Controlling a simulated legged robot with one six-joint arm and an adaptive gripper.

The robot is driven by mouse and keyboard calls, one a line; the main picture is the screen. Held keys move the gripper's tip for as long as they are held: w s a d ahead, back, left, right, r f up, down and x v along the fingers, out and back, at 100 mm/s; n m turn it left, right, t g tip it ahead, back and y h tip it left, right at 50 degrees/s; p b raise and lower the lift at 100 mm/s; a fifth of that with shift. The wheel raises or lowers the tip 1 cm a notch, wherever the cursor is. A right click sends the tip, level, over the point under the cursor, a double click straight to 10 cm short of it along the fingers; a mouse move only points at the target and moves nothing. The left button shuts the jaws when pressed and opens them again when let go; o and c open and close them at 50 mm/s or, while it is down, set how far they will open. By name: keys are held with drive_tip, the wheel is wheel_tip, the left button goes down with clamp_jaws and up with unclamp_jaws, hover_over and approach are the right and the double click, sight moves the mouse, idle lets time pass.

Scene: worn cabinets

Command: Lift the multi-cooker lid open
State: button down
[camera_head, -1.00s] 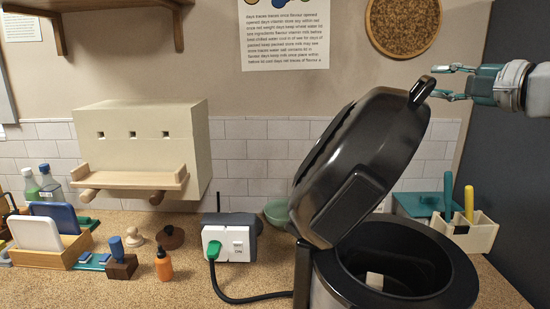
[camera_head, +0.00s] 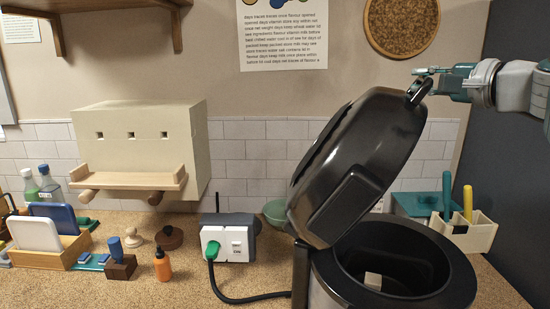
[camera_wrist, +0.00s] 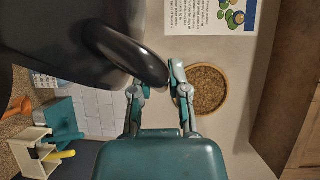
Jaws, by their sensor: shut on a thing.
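The black multi-cooker lid (camera_head: 360,165) stands tilted far open on its hinge, above the cooker body (camera_head: 455,293). The open pot shows a small pale block inside. The lid's curved handle (camera_head: 419,91) is at its top right edge, and it also shows in the wrist view (camera_wrist: 125,52). My gripper (camera_head: 424,78) comes from the right and is shut on the handle. In the wrist view my gripper (camera_wrist: 157,80) has one finger partly hidden by the handle and the other just right of its end.
A white socket block (camera_head: 227,243) with a green plug stands left of the cooker. A caddy (camera_head: 468,235) with handled tools and a teal box are at its right. A cork disc (camera_head: 402,24) hangs on the wall behind. A dark panel bounds the right side.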

drive_tip(key=shift+n+g+h, duration=0.4)
drive_tip(key=shift+n+g, duration=0.2)
drive_tip(key=shift+g, duration=0.1)
drive_tip(key=w+a+r, duration=0.1)
drive_tip(key=a, duration=0.1)
drive_tip(key=a+r, duration=0.1)
drive_tip(key=a, duration=0.1)
drive_tip(key=w+a+r, duration=0.1)
drive_tip(key=a, duration=0.1)
drive_tip(key=shift+w+a, duration=0.25)
drive_tip(key=shift+w, duration=0.05)
drive_tip(key=w+a+r+n+g+h, duration=0.1)
drive_tip(key=w+a, duration=0.1)
drive_tip(key=a, duration=0.5)
drive_tip(key=shift+w+r+h, duration=0.2)
drive_tip(key=shift+w+h, duration=0.1)
drive_tip(key=shift+w, duration=0.1)
drive_tip(key=shift+c, duration=1.5)
unclamp_jaws()
drive_tip(key=shift+r, duration=0.1)
